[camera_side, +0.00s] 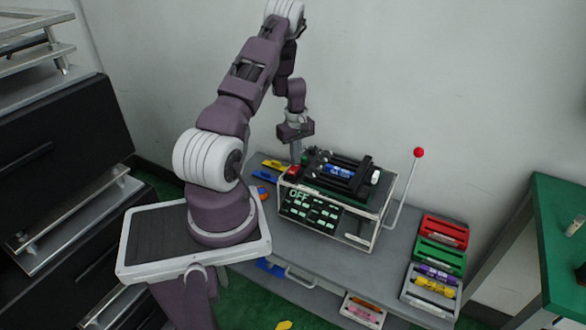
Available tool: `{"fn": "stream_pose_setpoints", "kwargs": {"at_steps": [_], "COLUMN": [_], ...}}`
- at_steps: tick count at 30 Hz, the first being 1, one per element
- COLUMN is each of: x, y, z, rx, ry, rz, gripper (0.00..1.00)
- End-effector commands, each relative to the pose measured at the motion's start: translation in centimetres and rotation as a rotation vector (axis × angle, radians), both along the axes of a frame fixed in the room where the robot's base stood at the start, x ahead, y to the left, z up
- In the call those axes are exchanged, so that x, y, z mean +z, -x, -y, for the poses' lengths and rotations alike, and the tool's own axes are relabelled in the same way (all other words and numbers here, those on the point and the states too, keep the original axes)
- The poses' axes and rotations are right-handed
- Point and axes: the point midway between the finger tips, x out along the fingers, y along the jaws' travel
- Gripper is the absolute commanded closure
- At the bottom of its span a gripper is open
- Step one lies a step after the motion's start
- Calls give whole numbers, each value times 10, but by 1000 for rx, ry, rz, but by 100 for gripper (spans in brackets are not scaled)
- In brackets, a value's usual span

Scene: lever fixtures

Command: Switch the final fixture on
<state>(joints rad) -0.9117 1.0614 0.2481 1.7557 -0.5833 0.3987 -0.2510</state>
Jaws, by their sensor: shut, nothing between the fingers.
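The fixture (335,192) is a white-framed box with a dark display on its front that reads "OFF". A blue marker lies in the black holder on its top. A lever (400,205) with a red ball knob (419,152) stands up at the fixture's right side, tilted to the right. My gripper (296,158) is shut and empty, pointing down just above the fixture's back left corner, near a small red part (292,171). It is well apart from the lever. Whether it touches the fixture cannot be told.
A red tray (444,232), a green tray (440,255) and a tray with purple and yellow markers (433,287) stand at the right end of the grey table (385,262). Yellow and blue items (266,176) lie left of the fixture. A green-topped table (560,235) stands far right.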

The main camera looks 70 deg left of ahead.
Motion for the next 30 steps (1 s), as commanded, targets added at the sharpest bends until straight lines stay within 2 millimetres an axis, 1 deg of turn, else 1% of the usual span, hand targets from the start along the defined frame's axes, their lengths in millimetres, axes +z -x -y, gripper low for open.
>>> {"fn": "stream_pose_setpoints", "kwargs": {"at_steps": [23, 26, 30], "x": [-11, -5, 10], "y": [0, 0, -1], "z": [0, 0, 0], "rx": [0, 0, 0], "ry": [0, -1, -1], "rz": [1, 1, 2], "gripper": [100, 100, 100]}}
